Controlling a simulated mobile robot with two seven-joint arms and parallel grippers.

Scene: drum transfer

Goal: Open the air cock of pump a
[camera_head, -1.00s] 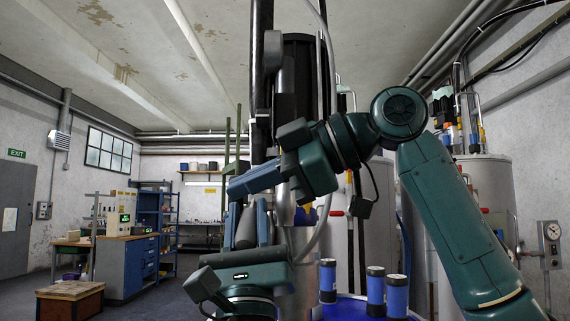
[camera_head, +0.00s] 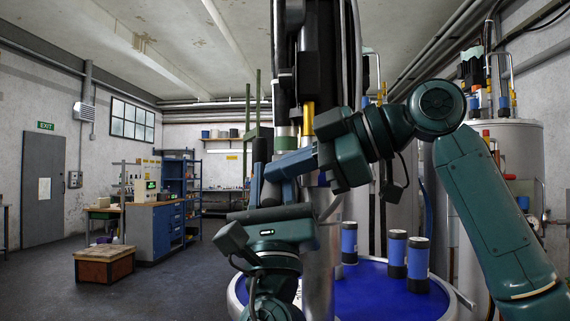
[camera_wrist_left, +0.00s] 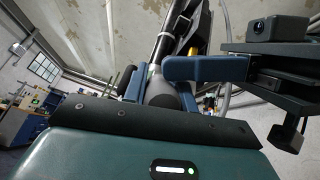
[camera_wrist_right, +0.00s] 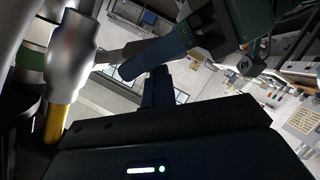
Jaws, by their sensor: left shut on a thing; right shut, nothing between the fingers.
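A tall pump, black on top (camera_head: 317,60) with a metal tube below, stands over the blue drum (camera_head: 375,293); no label reads. A yellow piece (camera_head: 308,118) sits on its silver fitting, also seen in the right wrist view (camera_wrist_right: 56,122). There, a thin grey bar (camera_wrist_right: 118,50) runs from the fitting towards my right fingertips; I cannot tell whether they touch. My right gripper (camera_head: 272,171) is shut and empty, close to the pump. My left gripper (camera_head: 270,190), just below it, is shut on a dark grey cylindrical part (camera_wrist_left: 168,92), mostly hidden by the fingers.
Several blue-and-black cylinders (camera_head: 397,252) stand on the drum lid. Large pale tanks (camera_head: 510,150) are behind at the right. A wooden crate (camera_head: 104,265) and a blue workbench (camera_head: 155,230) stand at the left, with open floor between them and the drum.

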